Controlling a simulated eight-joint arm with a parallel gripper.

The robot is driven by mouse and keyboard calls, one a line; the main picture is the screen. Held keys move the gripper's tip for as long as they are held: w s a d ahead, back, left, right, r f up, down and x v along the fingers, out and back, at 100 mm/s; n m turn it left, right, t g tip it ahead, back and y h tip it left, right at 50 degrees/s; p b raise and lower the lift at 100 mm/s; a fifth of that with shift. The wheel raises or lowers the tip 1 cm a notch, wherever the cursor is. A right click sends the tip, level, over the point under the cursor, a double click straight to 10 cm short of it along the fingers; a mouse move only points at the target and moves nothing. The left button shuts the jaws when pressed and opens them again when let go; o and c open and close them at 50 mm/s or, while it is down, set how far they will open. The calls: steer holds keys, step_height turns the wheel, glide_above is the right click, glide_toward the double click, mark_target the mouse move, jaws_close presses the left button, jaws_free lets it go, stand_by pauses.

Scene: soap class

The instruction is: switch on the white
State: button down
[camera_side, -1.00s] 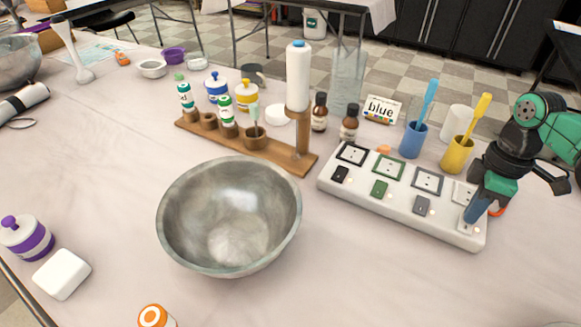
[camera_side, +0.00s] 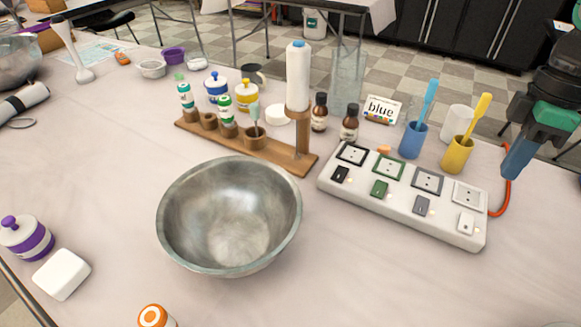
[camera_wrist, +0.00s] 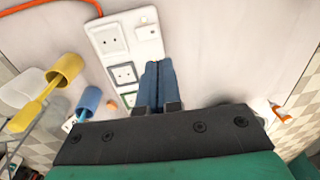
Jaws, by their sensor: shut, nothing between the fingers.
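A white power strip (camera_side: 357,202) lies on the table at the right of the side view. Its sockets have black, green, grey and white frames, each with a matching switch in front. The white switch (camera_side: 466,223) is at the right end, below the white-framed socket (camera_side: 467,195). In the wrist view the white switch (camera_wrist: 145,29) is near the top, by the white socket (camera_wrist: 107,35). My gripper (camera_side: 507,176) is shut and empty, raised up and to the right of the strip's right end. Its blue fingers are together in the wrist view (camera_wrist: 159,64).
An orange cord (camera_side: 505,190) leaves the strip's right end. A metal bowl (camera_side: 180,215) and a wooden rack (camera_side: 289,165) are left. The table in front of the strip is clear.

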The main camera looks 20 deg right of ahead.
steer(key=shift+s+a+r, duration=0.15)
steer(key=shift+r, duration=1.25)
